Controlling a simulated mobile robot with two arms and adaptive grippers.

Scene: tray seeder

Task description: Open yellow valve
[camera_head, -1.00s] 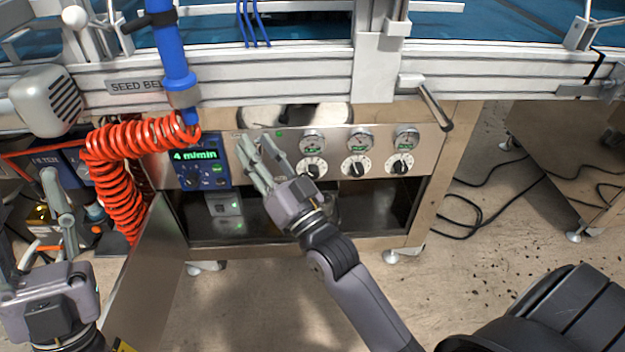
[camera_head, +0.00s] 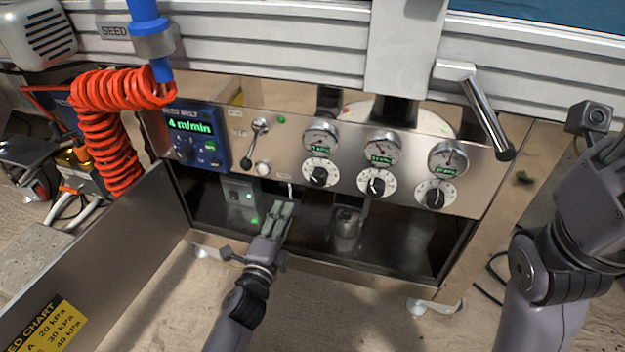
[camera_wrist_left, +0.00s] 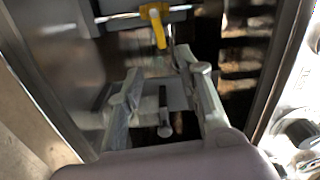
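The yellow valve handle (camera_wrist_left: 157,27) shows in the left wrist view, on a horizontal grey pipe inside the dark cabinet, its lever pointing down toward me. I cannot make it out in the head view. My left gripper (camera_head: 283,209) reaches into the open cabinet below the control panel. In the left wrist view its fingers (camera_wrist_left: 158,68) are spread with nothing between the tips, just short of the yellow handle. My right gripper (camera_head: 608,150) is at the right edge of the head view, clear of the panel; its fingers are partly cut off.
The steel panel (camera_head: 275,150) above the opening carries a lever (camera_head: 256,142), several gauges and knobs, and a blue display (camera_head: 190,135). The open cabinet door (camera_head: 110,245) stands at left. A metal cup (camera_head: 347,228) is inside. Orange coiled hose (camera_head: 105,125) hangs at left.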

